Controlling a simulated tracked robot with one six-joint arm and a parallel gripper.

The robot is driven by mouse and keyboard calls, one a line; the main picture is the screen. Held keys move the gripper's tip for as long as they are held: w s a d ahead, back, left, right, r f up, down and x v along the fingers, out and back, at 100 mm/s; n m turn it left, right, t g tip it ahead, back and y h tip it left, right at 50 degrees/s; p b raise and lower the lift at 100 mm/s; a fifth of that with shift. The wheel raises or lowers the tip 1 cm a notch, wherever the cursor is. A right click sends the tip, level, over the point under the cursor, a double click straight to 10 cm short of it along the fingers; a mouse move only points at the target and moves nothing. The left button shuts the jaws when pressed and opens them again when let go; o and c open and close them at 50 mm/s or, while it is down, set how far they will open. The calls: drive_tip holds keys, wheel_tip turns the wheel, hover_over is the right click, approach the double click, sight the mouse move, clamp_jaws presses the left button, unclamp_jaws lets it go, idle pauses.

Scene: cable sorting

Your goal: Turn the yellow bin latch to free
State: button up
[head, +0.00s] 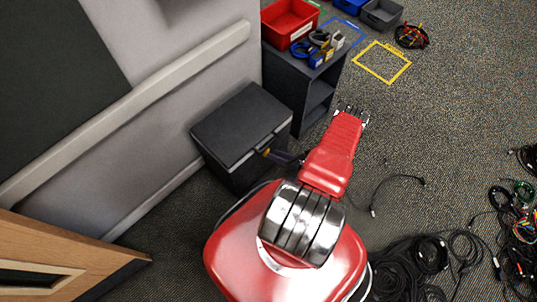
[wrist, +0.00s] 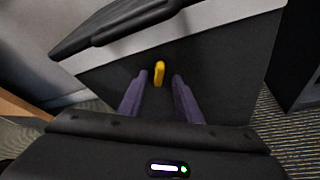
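The dark grey bin (head: 215,165) with a black lid stands against the wall in the head view. Its front face (wrist: 225,75) fills the middle of the wrist view. The small yellow latch (wrist: 159,73) is on that face, nearly upright and leaning slightly right at the top. It also shows small in the head view (head: 266,152). My gripper (wrist: 160,77) is open, its two purple fingers apart, one on each side of the latch in the picture. Neither finger visibly touches it; the remaining depth to the latch is unclear. The gripper is partly hidden by my arm in the head view.
A dark shelf unit (head: 291,80) stands right beside the bin, with a red bin (head: 290,22) and coiled cables on top. A wooden door (head: 60,262) is at lower left. Black cables (head: 430,255) lie on the carpet at right. A yellow floor square (head: 381,62) is empty.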

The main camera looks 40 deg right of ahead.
sight(266, 152)
drive_tip(key=shift+x, duration=1.9)
drive_tip(key=shift+c, duration=0.3)
